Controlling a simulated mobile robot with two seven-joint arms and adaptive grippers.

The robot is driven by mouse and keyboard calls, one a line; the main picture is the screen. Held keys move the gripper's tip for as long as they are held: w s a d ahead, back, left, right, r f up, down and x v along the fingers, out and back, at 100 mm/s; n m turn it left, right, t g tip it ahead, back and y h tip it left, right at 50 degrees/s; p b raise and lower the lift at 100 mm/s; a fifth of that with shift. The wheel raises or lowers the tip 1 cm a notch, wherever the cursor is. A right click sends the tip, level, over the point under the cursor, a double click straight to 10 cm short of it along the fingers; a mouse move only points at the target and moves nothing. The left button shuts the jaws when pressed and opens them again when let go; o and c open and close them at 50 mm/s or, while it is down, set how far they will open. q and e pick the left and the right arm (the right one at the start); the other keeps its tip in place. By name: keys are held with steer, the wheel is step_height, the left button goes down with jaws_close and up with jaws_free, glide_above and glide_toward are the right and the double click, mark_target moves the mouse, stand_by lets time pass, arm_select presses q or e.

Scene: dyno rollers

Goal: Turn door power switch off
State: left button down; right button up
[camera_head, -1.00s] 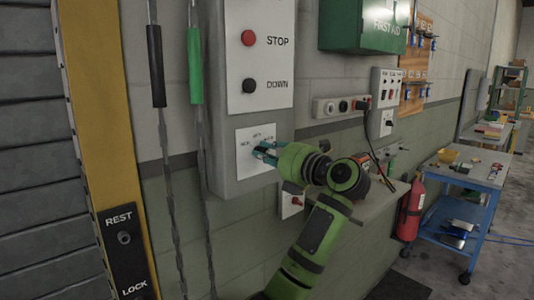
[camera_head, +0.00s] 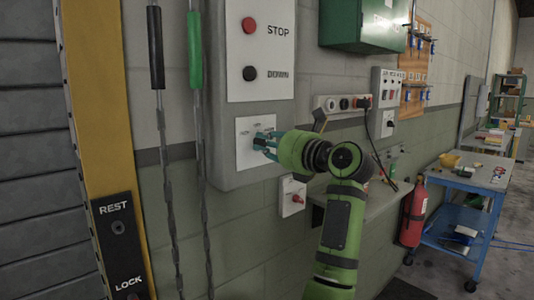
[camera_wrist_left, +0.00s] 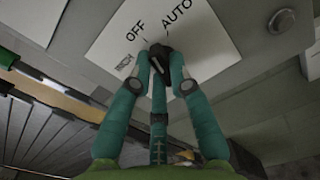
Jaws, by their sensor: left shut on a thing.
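The selector switch has a black knob (camera_wrist_left: 158,51) on a white plate (camera_head: 245,161) at the bottom of the grey control box. The plate also shows in the left wrist view (camera_wrist_left: 110,48), with the words OFF and AUTO and a third, tilted word at the left that is hard to read. My left gripper (camera_head: 262,142) is at the plate. In the left wrist view its teal fingers (camera_wrist_left: 159,62) are shut on the knob from both sides. The fingers cover part of the knob, and I cannot tell for sure which word it points at. My right gripper is not in view.
Above the plate are a red STOP button (camera_head: 249,26) and a black DOWN button (camera_head: 250,73). A red push switch (camera_head: 299,198) sits below right. Pull cords with black (camera_head: 156,48) and green (camera_head: 195,50) grips hang at the left. A fire extinguisher (camera_head: 414,213) stands at the right.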

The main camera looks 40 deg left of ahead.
arm_select(q)
steer(key=shift+f+n+b, duration=0.1)
steer(key=shift+n+b, duration=0.6)
steer(key=shift+n, duration=0.9)
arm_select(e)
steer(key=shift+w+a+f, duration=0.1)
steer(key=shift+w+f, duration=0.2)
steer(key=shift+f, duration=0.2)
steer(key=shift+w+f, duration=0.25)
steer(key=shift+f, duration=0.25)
arm_select(q)
steer(key=c, duration=1.1)
jaws_free()
steer(key=shift+c, duration=0.2)
steer(key=shift+d, duration=0.1)
steer(key=s+d, duration=0.1)
steer(key=d, duration=1)
steer(key=shift+d, duration=0.4)
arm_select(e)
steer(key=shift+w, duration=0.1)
